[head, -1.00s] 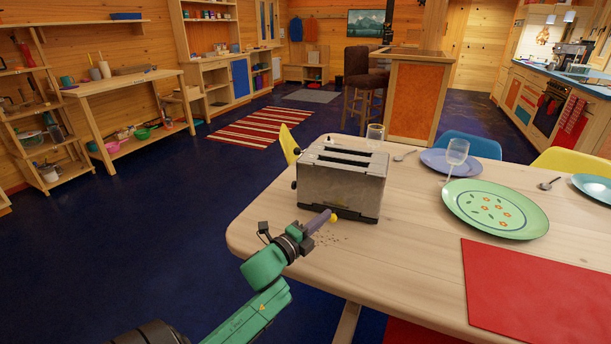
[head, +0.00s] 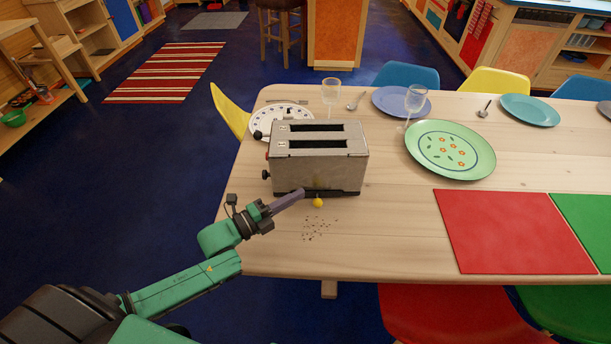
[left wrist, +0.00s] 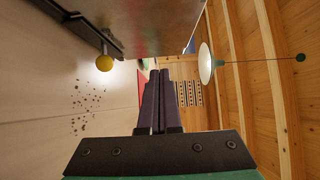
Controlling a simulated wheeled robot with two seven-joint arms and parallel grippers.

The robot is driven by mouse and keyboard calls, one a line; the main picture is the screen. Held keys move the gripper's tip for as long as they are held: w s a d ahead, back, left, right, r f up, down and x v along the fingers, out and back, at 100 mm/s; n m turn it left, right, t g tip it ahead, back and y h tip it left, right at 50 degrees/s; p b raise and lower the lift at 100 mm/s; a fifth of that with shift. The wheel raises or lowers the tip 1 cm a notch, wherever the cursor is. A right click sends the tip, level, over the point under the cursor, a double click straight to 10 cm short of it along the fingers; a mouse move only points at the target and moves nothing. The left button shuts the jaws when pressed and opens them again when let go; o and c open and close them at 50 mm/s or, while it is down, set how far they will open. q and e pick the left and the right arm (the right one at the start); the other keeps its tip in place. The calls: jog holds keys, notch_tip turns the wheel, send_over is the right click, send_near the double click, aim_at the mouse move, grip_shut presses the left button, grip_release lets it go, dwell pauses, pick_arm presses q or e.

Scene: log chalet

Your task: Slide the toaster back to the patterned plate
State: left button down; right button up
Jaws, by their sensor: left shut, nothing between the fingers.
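The grey metal toaster (head: 318,170), with two dark slots on top, stands upright on the wooden table. A white plate with a blue-patterned rim (head: 262,125) lies behind it, partly hidden by the toaster. A green plate with a flower pattern (head: 450,165) lies to the toaster's right. My left gripper (head: 301,194) is shut and empty, low at the toaster's near face; contact is unclear. In the left wrist view its closed fingers (left wrist: 158,78) point towards the toaster (left wrist: 150,22). A yellow knob (head: 318,203) sits at the toaster's lower front edge. My right gripper is out of view.
Dark crumbs (head: 315,231) lie in front of the toaster. Wine glasses (head: 331,92) and a blue plate (head: 400,101) stand behind and to the right. A red mat (head: 512,230) lies at right. The table's left edge is close to the toaster.

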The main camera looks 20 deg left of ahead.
aim_at(302, 172)
pick_arm(q)
jog(key=w, duration=0.4)
jog(key=w+d, duration=0.1)
jog(key=w, duration=0.2)
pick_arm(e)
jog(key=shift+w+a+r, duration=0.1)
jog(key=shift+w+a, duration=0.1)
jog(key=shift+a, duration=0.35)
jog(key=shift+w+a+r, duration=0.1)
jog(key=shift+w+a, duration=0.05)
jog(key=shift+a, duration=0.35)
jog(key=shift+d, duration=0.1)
pick_arm(q)
jog(key=w+b, duration=0.1)
jog(key=b, duration=0.1)
jog(key=w+b, duration=0.2)
jog(key=shift+w+a+f, duration=0.1)
jog(key=shift+w+a, duration=0.05)
jog(key=shift+a, duration=0.05)
jog(key=shift+w+a, duration=0.1)
jog(key=shift+w, duration=0.2)
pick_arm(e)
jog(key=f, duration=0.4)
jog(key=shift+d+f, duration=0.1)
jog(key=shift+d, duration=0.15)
pick_arm(q)
jog(key=shift+s, duration=0.1)
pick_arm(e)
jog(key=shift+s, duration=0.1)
